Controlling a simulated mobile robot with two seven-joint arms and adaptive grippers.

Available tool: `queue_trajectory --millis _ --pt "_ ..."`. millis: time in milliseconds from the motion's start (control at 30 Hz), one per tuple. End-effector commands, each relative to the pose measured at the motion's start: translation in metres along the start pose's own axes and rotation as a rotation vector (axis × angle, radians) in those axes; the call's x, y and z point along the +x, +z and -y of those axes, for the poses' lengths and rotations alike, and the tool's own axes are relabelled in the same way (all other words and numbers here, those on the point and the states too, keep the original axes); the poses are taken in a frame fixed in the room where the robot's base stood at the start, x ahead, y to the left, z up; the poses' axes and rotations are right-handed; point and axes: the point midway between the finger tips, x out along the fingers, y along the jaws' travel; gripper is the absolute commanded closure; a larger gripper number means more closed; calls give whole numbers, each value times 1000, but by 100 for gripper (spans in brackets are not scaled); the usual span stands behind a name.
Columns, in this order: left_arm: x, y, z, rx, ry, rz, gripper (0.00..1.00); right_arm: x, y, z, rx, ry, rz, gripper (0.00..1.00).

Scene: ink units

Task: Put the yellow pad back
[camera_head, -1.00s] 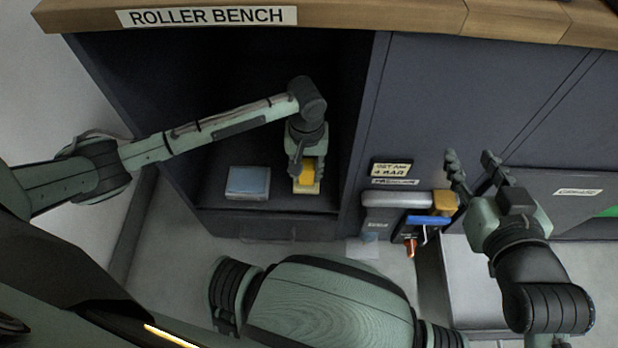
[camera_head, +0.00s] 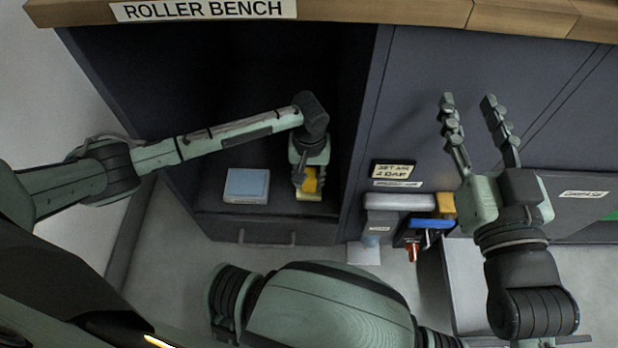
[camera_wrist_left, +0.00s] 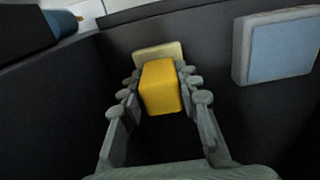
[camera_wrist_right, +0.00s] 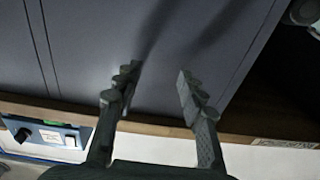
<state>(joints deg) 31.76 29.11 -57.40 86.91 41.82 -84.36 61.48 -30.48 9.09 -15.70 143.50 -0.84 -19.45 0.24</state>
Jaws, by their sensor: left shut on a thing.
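The yellow pad (camera_head: 309,181) is a yellow block inside the open bay of the bench, on the bay's floor side near its front edge. A pale cream plate (camera_head: 308,195) shows at the pad's far end, also in the left wrist view (camera_wrist_left: 158,54). My left gripper (camera_head: 307,172) reaches down into the bay and is shut on the yellow pad (camera_wrist_left: 160,87), with fingers on both sides of it. I cannot tell whether pad and plate touch. My right gripper (camera_head: 480,130) is open and empty in front of the bench's closed panels.
A blue pad (camera_head: 247,184) on a pale base sits left of the yellow pad in the bay. The bay's right wall (camera_head: 364,130) is close to my left gripper. A grey fixture (camera_head: 398,201) with blue and orange parts stands right of the bay. The ROLLER BENCH top overhangs above.

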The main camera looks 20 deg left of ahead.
Motion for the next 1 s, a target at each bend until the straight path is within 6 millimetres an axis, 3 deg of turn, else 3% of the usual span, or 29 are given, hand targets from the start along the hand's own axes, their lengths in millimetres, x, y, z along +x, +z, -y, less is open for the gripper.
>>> queue_trajectory --millis 100,133,300,700,1000 --pt "2 0 0 0 1 0 91 0 3 -1 -2 3 16 60" --pt "2 0 0 0 1 0 67 0 4 -2 -3 4 20 60" --pt "2 0 0 0 1 0 47 0 4 -2 -3 3 18 60" --pt "-4 0 0 0 0 0 47 0 0 -1 -2 2 7 60" --pt "-50 0 -1 1 3 -1 47 -13 56 -28 -41 56 293 60"
